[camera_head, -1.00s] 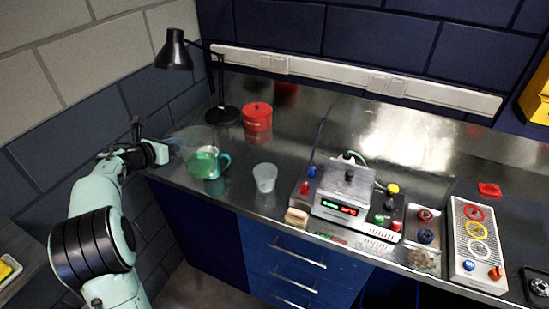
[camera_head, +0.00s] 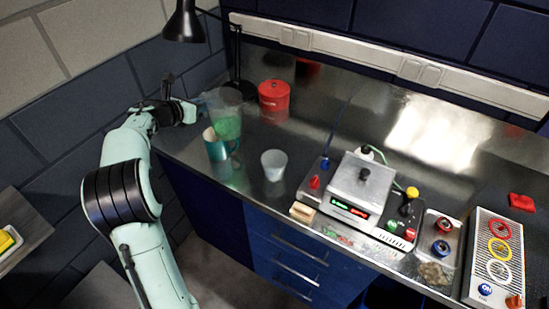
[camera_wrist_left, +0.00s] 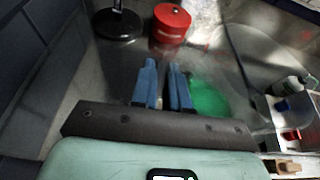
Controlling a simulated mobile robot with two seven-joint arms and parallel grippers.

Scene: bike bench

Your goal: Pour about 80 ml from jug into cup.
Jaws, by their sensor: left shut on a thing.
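The clear jug (camera_head: 225,104) holds green liquid in its lower part and looks roughly upright in the head view. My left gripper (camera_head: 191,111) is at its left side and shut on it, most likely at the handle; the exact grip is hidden. In the left wrist view the blue fingers of this gripper (camera_wrist_left: 163,88) are close together, with the green liquid (camera_wrist_left: 210,99) just right of them. A whitish cup (camera_head: 274,165) stands upright to the right. My right gripper is not in view.
A red tin (camera_head: 274,96) stands behind the jug, near a black lamp (camera_head: 184,24). A hotplate device (camera_head: 362,183) with knobs stands right of the whitish cup, a wooden block (camera_head: 302,212) by its front corner. The steel bench is clear around the whitish cup.

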